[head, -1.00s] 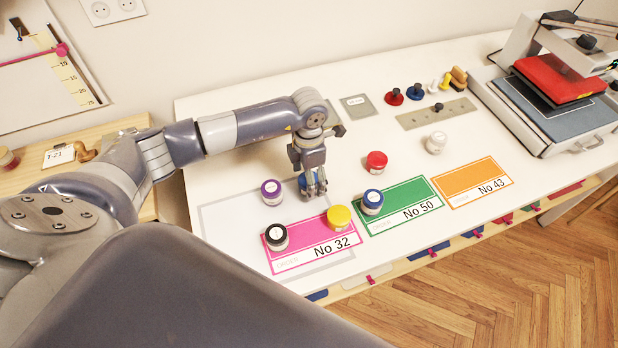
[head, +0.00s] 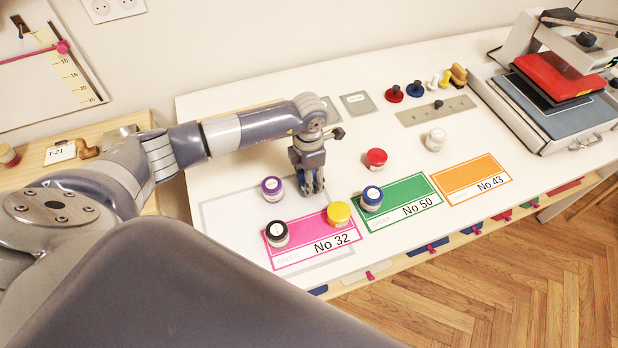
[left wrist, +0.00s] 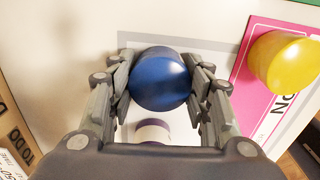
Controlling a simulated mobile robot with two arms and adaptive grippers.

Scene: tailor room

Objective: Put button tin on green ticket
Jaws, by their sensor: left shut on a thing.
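The green ticket (head: 412,188), marked No 50, lies on the white table. A blue-lidded tin (head: 372,199) stands at its left part. My left gripper (head: 312,188) is over the table behind the pink ticket, pointing down. It is shut on another blue-lidded tin, whose round blue lid (left wrist: 160,80) shows between the fingers in the left wrist view. The fingers mostly hide this tin in the head view; I cannot tell whether it touches the table. My right gripper is not in view.
The pink ticket (head: 290,253) carries black-lidded (head: 277,233) and yellow-lidded (head: 339,214) tins. A purple-lidded tin (head: 272,189) stands left of my gripper. Red-lidded (head: 376,160) and white (head: 435,140) tins stand behind the tickets. The orange ticket (head: 470,176) is bare.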

